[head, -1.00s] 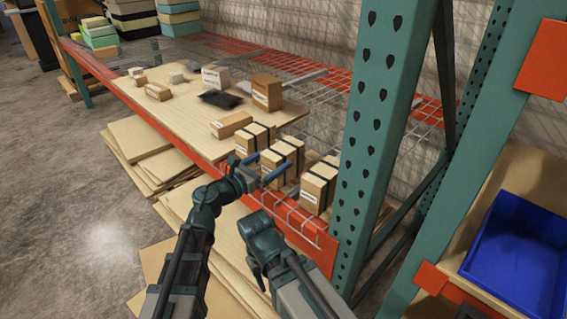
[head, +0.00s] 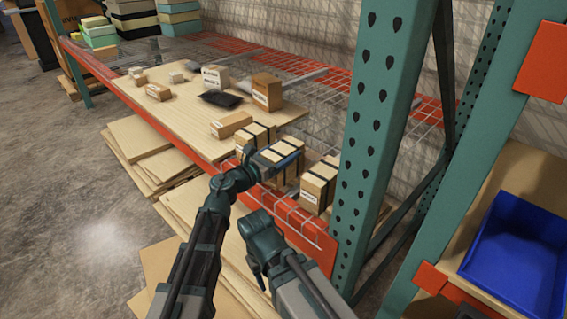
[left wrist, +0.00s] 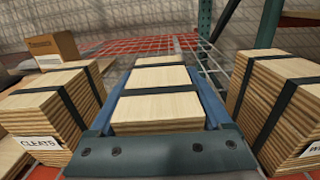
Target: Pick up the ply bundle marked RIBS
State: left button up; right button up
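Three strapped ply bundles stand in a row on the wire shelf deck. In the left wrist view the left bundle (left wrist: 45,112) is marked CLEATS. The middle bundle (left wrist: 158,100) lies between the two blue fingers of my left gripper (left wrist: 163,98); its front and label are hidden by the gripper body. The right bundle (left wrist: 285,105) has a label cut by the frame edge, too little to read. In the head view my left gripper (head: 277,155) is over the middle bundle. The fingers lie close along its sides; whether they press is unclear. My right gripper's fingers do not show.
A ply board (head: 180,110) on the shelf carries small boxes and a black pouch (head: 220,99). A green upright (head: 375,130) stands close right of the bundles. The red shelf beam (head: 190,150) runs along the front. A blue bin (head: 515,255) sits at the right.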

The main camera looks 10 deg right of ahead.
pick_arm(q)
grip_shut()
jog(key=shift+r, duration=0.1)
notch_tip(320, 180, up, 10)
jog(key=p, duration=1)
